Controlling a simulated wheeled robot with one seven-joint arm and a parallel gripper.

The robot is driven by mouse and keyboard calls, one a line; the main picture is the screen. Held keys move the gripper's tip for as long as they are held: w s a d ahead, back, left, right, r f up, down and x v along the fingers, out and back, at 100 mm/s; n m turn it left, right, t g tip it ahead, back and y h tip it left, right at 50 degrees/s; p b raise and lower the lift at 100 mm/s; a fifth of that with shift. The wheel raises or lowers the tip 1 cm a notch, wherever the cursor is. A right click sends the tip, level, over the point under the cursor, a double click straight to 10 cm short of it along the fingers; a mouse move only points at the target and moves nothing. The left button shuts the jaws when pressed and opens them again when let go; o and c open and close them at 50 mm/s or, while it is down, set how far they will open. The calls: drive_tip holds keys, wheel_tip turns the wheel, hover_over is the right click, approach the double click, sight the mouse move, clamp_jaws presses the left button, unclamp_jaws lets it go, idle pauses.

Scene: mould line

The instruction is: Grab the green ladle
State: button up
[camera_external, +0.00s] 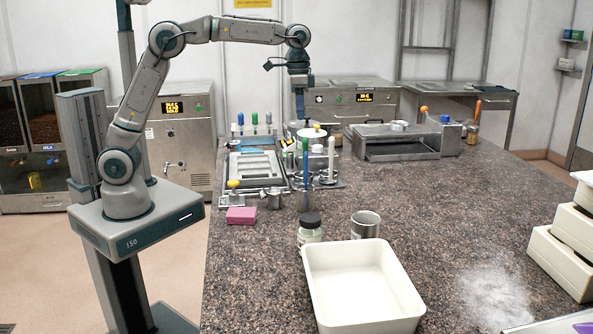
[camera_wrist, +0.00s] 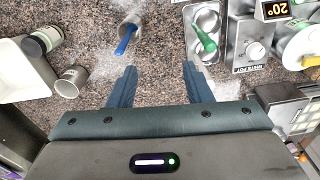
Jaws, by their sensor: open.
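The green ladle shows its green handle (camera_wrist: 204,36) at the upper right of centre in the wrist view. It leans from a metal holder with round wells. In the external view a slim green handle (camera_external: 290,158) stands among the upright tools at mid-counter. My gripper (camera_wrist: 160,70) is open and empty, with bare counter between its fingers. The green handle lies beyond the right fingertip, apart from it. In the external view my gripper (camera_external: 300,114) points down above the back of the tool group. The ladle's bowl is hidden.
A blue-handled tool (camera_wrist: 126,40) stands in a metal cup left of the green handle. A labelled pot unit (camera_wrist: 250,45) stands close on the right. A dark-lidded jar (camera_external: 310,228), a steel cup (camera_external: 365,225) and a white tray (camera_external: 318,294) are nearer the front. The right counter is mostly clear.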

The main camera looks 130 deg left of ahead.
drive_tip(key=n, duration=0.1)
hover_over(306, 149)
wheel_tip(306, 149, down, 2)
drive_tip(key=shift+s+a+f, duration=0.1)
drive_tip(key=shift+a+f, duration=0.1)
drive_tip(key=shift+f, duration=0.15)
wheel_tip(306, 149, down, 8)
drive_tip(key=shift+f, duration=0.15)
drive_tip(key=f, duration=0.1)
drive_tip(key=f+p, duration=0.1)
drive_tip(key=f, duration=0.2)
drive_tip(key=shift+s+a+f, duration=0.1)
drive_tip(key=shift+s+a, duration=0.1)
drive_tip(key=shift+s, duration=0.1)
drive_tip(key=shift+f, duration=0.55)
clamp_jaws()
